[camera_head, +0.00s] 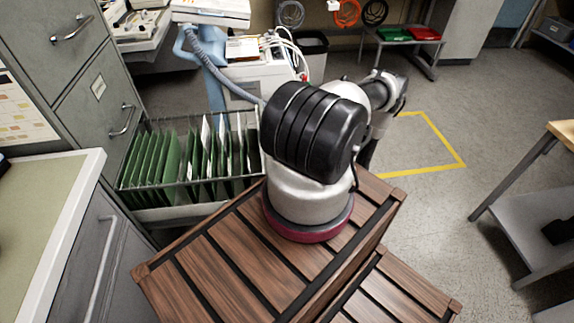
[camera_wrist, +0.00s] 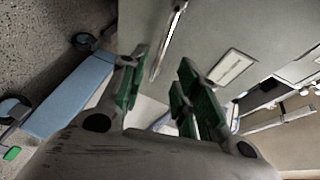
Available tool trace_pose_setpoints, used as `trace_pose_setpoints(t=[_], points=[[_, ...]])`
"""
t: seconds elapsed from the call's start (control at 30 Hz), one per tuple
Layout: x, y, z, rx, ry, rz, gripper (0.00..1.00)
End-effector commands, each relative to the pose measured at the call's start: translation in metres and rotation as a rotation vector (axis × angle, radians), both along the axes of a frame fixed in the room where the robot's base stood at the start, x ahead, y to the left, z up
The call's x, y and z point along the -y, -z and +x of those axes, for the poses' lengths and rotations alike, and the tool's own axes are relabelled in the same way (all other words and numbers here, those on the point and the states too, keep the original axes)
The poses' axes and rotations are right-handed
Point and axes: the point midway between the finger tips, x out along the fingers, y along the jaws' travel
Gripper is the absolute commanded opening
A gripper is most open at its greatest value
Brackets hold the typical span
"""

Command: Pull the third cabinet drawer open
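The grey cabinet (camera_head: 85,85) stands at the left in the head view, with two shut drawer fronts showing, each with a metal handle. Below them a drawer (camera_head: 165,212) is pulled out to the right, full of green hanging folders. Its front is hidden behind my arm. In the wrist view a grey drawer front with a label (camera_wrist: 232,68) and a long metal handle (camera_wrist: 168,40) shows. My gripper (camera_wrist: 162,62) is open there, its green-padded fingers on either side of the handle in the picture. I cannot tell whether they touch it. The head view does not show the fingers.
A blue medical stand (camera_head: 205,70) and a grey bin (camera_head: 314,55) are behind the drawer. A metal table (camera_head: 530,200) is at the right. The floor with yellow tape (camera_head: 440,140) is clear.

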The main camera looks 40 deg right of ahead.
Motion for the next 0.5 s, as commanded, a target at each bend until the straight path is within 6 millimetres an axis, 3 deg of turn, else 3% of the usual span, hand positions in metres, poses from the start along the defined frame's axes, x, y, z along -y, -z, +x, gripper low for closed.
trace_pose_setpoints(t=[0.2,0.5], points=[[0.013,-0.004,-0.021,0.000,0.001,0.001,0.32],[0.014,-0.005,-0.023,0.000,0.000,0.000,0.32]])
